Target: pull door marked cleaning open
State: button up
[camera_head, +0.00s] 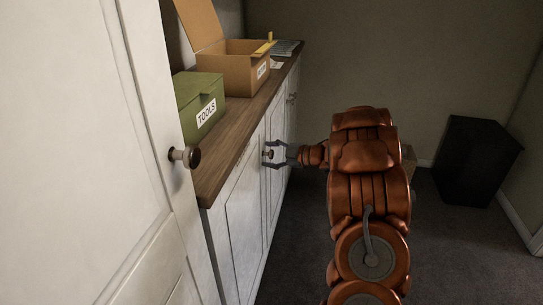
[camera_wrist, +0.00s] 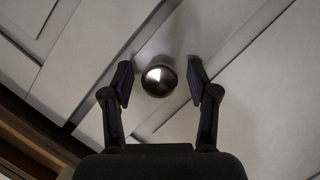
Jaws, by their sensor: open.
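My gripper (camera_head: 275,154) is open at a dark round knob (camera_head: 268,153) on the white cabinet fronts below the wooden counter. In the wrist view the knob (camera_wrist: 158,78) lies between the two open fingers of my gripper (camera_wrist: 160,85), apart from both. The white cabinet door (camera_head: 245,205) beside it looks closed. No marking that reads cleaning can be seen in either view, so I cannot tell which door bears it.
A tall white door (camera_head: 70,150) with a knob (camera_head: 185,156) fills the left foreground. On the wooden counter (camera_head: 240,122) stand a green box marked TOOLS (camera_head: 199,103) and an open cardboard box (camera_head: 238,72). A black bin (camera_head: 476,160) stands at the right. Dark floor (camera_head: 455,250) is clear.

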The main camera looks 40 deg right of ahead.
grip_shut()
dwell(0.6)
